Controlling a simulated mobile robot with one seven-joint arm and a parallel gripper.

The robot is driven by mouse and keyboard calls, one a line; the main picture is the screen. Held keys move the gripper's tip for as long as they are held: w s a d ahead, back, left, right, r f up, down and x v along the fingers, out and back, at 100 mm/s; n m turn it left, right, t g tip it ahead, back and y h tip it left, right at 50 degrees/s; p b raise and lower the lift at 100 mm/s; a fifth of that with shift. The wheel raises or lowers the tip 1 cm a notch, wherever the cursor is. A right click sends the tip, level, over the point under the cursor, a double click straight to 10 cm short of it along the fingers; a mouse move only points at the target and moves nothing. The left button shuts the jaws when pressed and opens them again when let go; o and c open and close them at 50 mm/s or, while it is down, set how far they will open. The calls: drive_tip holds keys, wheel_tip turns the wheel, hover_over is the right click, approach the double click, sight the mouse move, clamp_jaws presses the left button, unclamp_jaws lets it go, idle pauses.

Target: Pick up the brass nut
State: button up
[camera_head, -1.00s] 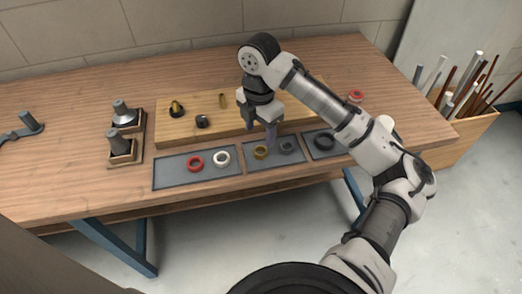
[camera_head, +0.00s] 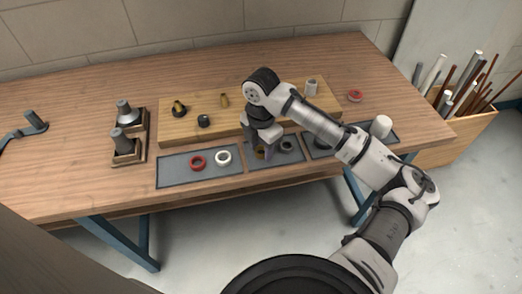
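The brass nut (camera_head: 260,154) lies on the middle grey mat (camera_head: 292,158) and is partly hidden by my gripper. My gripper (camera_head: 260,156) points down over it, with one finger to each side of the nut. The fingers are apart with the nut between them. I cannot tell whether they touch it. A dark grey ring (camera_head: 286,146) lies on the same mat, just right of my gripper.
A red ring (camera_head: 197,163) and a white ring (camera_head: 223,157) lie on the left mat (camera_head: 172,174). Behind is a wooden board (camera_head: 195,103) with several small fittings. A white cylinder (camera_head: 381,127) stands at the right. A red ring (camera_head: 355,96) lies at the back right.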

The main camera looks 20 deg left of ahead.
drive_tip(key=c, duration=0.7)
